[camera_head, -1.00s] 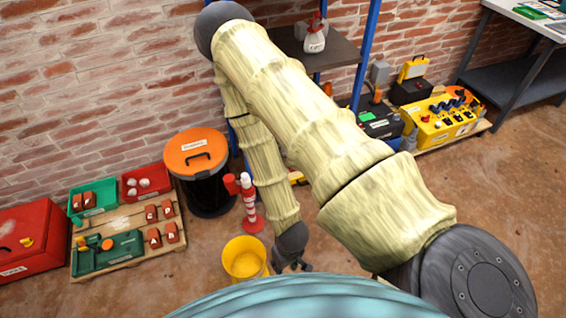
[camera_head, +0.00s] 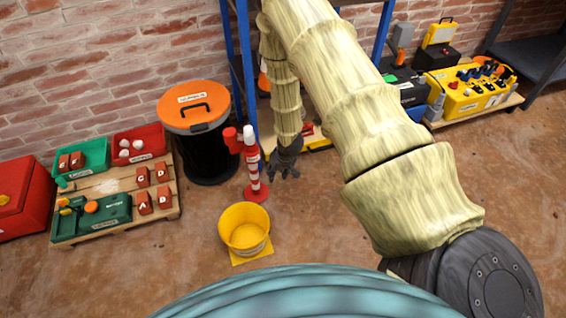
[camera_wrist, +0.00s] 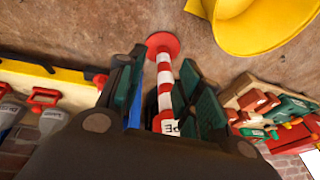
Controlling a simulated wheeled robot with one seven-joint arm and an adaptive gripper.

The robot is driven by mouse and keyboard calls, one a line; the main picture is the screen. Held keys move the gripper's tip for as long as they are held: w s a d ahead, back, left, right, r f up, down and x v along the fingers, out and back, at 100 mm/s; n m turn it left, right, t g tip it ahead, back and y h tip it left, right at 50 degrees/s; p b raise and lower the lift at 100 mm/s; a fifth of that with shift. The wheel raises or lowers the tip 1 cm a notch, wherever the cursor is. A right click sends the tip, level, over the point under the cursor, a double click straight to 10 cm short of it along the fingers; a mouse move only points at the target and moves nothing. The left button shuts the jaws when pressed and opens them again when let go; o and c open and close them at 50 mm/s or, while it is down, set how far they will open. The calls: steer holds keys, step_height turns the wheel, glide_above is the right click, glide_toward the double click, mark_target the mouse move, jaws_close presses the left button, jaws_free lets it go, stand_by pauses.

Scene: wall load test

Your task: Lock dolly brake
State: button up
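I cannot pick out a dolly or its brake with certainty. A yellow-edged low platform (camera_head: 318,144), with a red part on it, stands at the foot of the blue shelf, partly hidden by my arm. In the wrist view a yellow and black edge (camera_wrist: 42,72) with red-topped grey bottles beside it shows at left. My gripper (camera_head: 284,170) hangs in front of the shelf, just right of a red and white striped post (camera_head: 253,170). In the wrist view its fingers (camera_wrist: 160,95) are spread, with the post (camera_wrist: 164,85) visible between and beyond them. Nothing appears held.
A yellow bucket (camera_head: 244,228) stands on the floor in front. A black bin with orange lid (camera_head: 195,108) is left of the post. A pallet with labelled blocks (camera_head: 100,186) and a red box (camera_head: 22,195) lie farther left. A yellow control box (camera_head: 468,95) is right.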

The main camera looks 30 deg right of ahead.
steer(key=w+d+f+t+h+b, duration=0.15)
steer(key=w+d+f+b, duration=0.25)
steer(key=w+d+b, duration=0.75)
steer(key=x, duration=0.3)
steer(key=d+b+x, duration=0.1)
steer(key=x, duration=0.3)
steer(key=w+b+x, duration=0.1)
steer(key=x, duration=0.3)
steer(key=shift+d+r, duration=0.1)
steer(key=shift+d, duration=0.2)
steer(key=shift+m, duration=0.3)
jaws_close()
